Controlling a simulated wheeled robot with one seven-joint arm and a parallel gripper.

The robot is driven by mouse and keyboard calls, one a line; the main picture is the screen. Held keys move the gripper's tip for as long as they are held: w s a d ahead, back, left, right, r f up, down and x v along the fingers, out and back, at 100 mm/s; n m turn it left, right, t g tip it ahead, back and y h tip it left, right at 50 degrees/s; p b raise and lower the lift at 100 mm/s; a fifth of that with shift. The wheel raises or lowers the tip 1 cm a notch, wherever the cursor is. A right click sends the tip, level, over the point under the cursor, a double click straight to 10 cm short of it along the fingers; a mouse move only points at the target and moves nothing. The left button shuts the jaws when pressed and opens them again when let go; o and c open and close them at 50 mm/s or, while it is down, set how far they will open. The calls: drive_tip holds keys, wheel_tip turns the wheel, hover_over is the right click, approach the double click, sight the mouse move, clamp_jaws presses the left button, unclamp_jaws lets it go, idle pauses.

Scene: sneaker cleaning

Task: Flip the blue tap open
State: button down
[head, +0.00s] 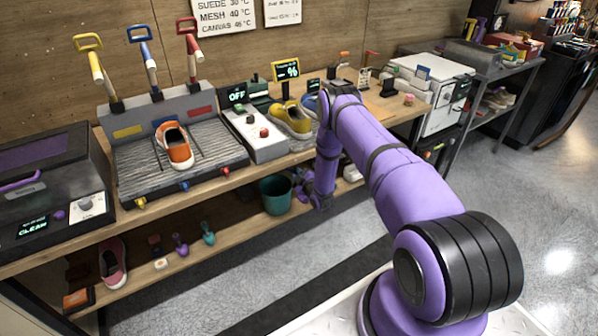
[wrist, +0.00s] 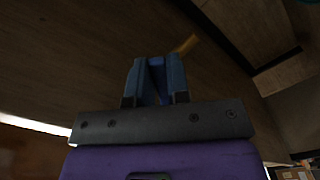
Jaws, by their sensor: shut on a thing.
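Small coloured taps line the front edge of the grey wash tray (head: 222,160). The blue tap (head: 185,187) sits between the yellow tap (head: 139,203) and the red tap (head: 215,175). A tall fixture with a blue loop handle (head: 139,33) stands behind the tray, between yellow and red ones. My gripper (head: 299,181) is low in front of the bench, well right of the blue tap and apart from it. In the wrist view, my gripper's fingers (wrist: 156,82) are close together on something narrow and bluish, too dark to identify.
An orange sneaker (head: 174,145) lies in the tray. A yellow shoe (head: 290,119) is on the bench right of the OFF box (head: 256,130). A teal bucket (head: 276,194) stands on the lower shelf, left of my gripper. The floor in front is clear.

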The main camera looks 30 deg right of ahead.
drive_tip(key=shift+s+a+f+m, duration=0.1)
drive_tip(key=shift+a+f+m, duration=0.35)
drive_tip(key=shift+m, duration=0.8)
drive_tip(key=shift+w+a+f+m, duration=0.15)
drive_tip(key=shift+a+m, duration=0.5)
drive_tip(key=shift+m, duration=0.65)
drive_tip(key=shift+s+a+f+m, duration=0.15)
drive_tip(key=shift+a+f+m, duration=0.3)
drive_tip(key=shift+m, duration=0.8)
drive_tip(key=shift+a+r, duration=0.1)
drive_tip(key=shift+a, duration=0.05)
drive_tip(key=c, duration=1.1)
unclamp_jaws()
drive_tip(key=s, duration=1)
drive_tip(key=shift+s+d, duration=0.2)
drive_tip(key=shift+s, duration=0.2)
drive_tip(key=shift+r, duration=0.1)
